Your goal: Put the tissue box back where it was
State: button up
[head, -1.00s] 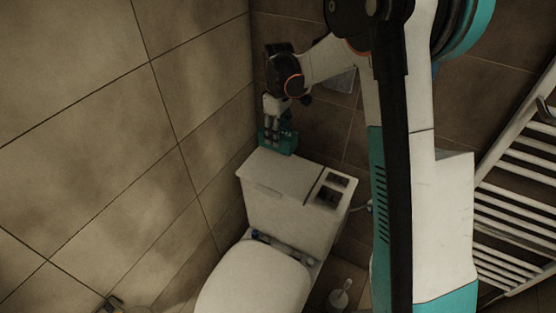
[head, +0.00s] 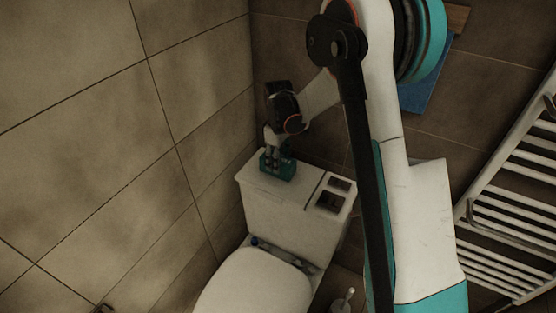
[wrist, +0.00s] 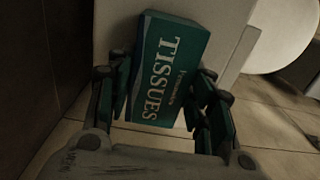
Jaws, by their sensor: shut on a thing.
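The tissue box (head: 287,171) is green with "TISSUES" lettering. In the head view it is at the left part of the white cistern lid (head: 293,192). I cannot tell whether it touches the lid or hangs just above it. My gripper (head: 276,153) is above the box and shut on it. In the wrist view the tissue box (wrist: 172,68) shows its lettered face, tilted in the picture, between the two fingers of my gripper (wrist: 163,95). My wrist and fingers hide part of the box's upper side in the head view.
The toilet seat lid (head: 257,284) is in front of the cistern. A tiled wall (head: 100,130) is close on the left. A white towel radiator (head: 515,210) is at the right, and a toilet brush (head: 345,298) is low beside the toilet.

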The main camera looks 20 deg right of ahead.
jog(key=shift+f, duration=0.1)
jog(key=shift+f, duration=0.15)
jog(key=o, duration=1.1)
